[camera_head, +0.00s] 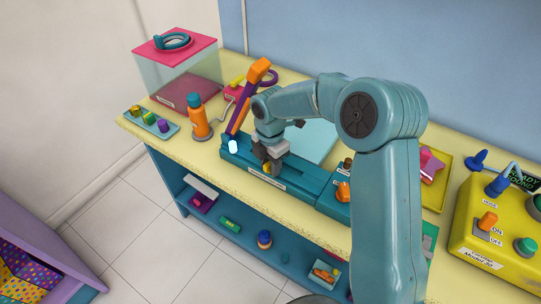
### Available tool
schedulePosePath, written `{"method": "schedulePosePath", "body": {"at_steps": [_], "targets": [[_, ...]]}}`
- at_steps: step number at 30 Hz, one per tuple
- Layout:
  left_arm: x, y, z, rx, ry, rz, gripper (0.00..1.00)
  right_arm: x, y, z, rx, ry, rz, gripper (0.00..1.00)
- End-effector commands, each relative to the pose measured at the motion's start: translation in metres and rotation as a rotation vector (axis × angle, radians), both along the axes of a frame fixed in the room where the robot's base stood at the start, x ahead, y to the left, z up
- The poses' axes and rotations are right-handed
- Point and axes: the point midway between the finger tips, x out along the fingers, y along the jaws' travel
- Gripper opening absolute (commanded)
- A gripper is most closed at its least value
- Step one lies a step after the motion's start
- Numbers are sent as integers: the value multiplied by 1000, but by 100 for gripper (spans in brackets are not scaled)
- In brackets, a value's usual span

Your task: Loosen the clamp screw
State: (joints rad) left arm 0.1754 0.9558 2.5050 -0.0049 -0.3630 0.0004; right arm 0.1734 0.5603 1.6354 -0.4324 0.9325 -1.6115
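A long teal block (305,186) with a white label lies along the front of the yellow table, with a purple lever (237,118) with an orange end standing tilted at its left part. My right gripper (270,167) points down onto the block's front edge. A small yellow-orange piece (267,169) shows at its fingertips; I cannot tell whether the fingers grip it or whether it is the clamp screw. An orange knob (343,191) sits farther right, partly hidden by my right arm. My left gripper is not in view.
The yellow table (180,136) holds an orange bottle (199,118), a teal tray (151,122) with small coloured pieces, and a clear box with a pink lid (176,47). A yellow control box (490,246) stands at right. Shelves below hold small items.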

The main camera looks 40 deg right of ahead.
Motion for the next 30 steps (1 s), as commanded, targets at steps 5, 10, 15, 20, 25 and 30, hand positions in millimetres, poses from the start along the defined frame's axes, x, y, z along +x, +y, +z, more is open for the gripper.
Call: {"method": "schedulePosePath", "body": {"at_steps": [5,10,15,20,25,30], "targets": [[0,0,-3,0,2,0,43,0,0,-2,-1,-1,-4,40],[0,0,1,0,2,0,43,0,-1,3,-2,-2,-6,40],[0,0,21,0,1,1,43,0,-1,28,-2,-3,-7,40],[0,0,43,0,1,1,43,0,-1,56,-2,-3,-7,40],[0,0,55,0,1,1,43,0,-1,72,-2,-2,-7,40],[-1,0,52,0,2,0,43,0,-1,69,-2,-2,-7,40]]}}
